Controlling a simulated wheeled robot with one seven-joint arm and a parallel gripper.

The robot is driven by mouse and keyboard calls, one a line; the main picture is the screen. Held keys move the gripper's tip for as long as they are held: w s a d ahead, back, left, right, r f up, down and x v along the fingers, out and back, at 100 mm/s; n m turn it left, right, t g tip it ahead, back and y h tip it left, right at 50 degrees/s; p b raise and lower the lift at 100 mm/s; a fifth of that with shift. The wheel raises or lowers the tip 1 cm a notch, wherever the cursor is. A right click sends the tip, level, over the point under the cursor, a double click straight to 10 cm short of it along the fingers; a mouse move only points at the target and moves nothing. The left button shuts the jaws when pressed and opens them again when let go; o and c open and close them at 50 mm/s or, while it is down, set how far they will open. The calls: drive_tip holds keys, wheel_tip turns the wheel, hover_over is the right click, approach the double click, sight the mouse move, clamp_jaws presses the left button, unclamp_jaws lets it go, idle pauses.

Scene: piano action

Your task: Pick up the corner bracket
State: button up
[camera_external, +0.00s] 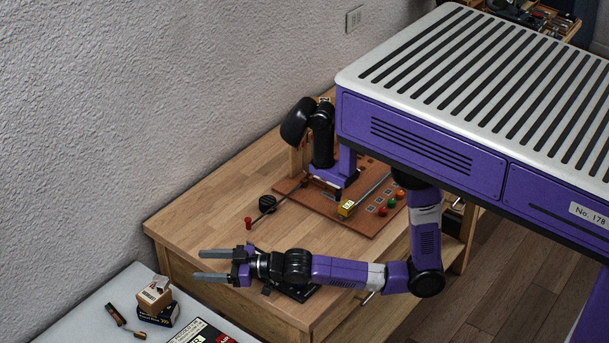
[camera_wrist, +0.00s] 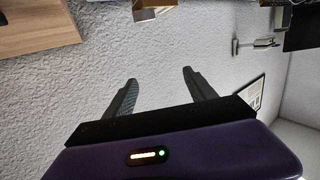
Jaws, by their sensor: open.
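My gripper (camera_external: 203,265) is open and empty, held level above the front left end of the wooden desk, its fingers pointing left toward the wall. In the wrist view its two dark fingers (camera_wrist: 160,77) are spread apart with only wall behind them. A small pale grey piece (camera_external: 160,283) lies on top of a little cardboard box on the light-coloured table at the lower left. It may be the corner bracket, but it is too small to be sure. It is below and left of my fingertips, apart from them.
The cardboard box (camera_external: 153,298) sits on a dark blue box (camera_external: 159,317) on the light table (camera_external: 92,304). A brown-and-dark part (camera_external: 117,314) lies beside them. The wooden desk (camera_external: 205,212) holds a reddish-brown board (camera_external: 375,222), a black knob (camera_external: 267,203) and a red-topped piece (camera_external: 248,223). The textured wall is close behind.

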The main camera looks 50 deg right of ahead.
drive_tip(key=w+a+f, duration=0.1)
drive_tip(key=w+a, duration=0.2)
drive_tip(key=a, duration=0.2)
drive_tip(key=m+g+h, duration=0.2)
drive_tip(key=h, duration=0.2)
approach(164, 282)
drive_tip(key=shift+p+x, duration=0.6)
drive_tip(key=shift+x, duration=3.55)
clamp_jaws()
drive_tip(key=shift+t, duration=0.3)
wheel_tip(164, 282, up, 20)
drive_tip(key=a+b, duration=0.3)
drive_tip(key=b, duration=0.2)
drive_tip(key=shift+y, duration=0.3)
wheel_tip(164, 282, down, 20)
drive_tip(key=shift+s+r, duration=0.1)
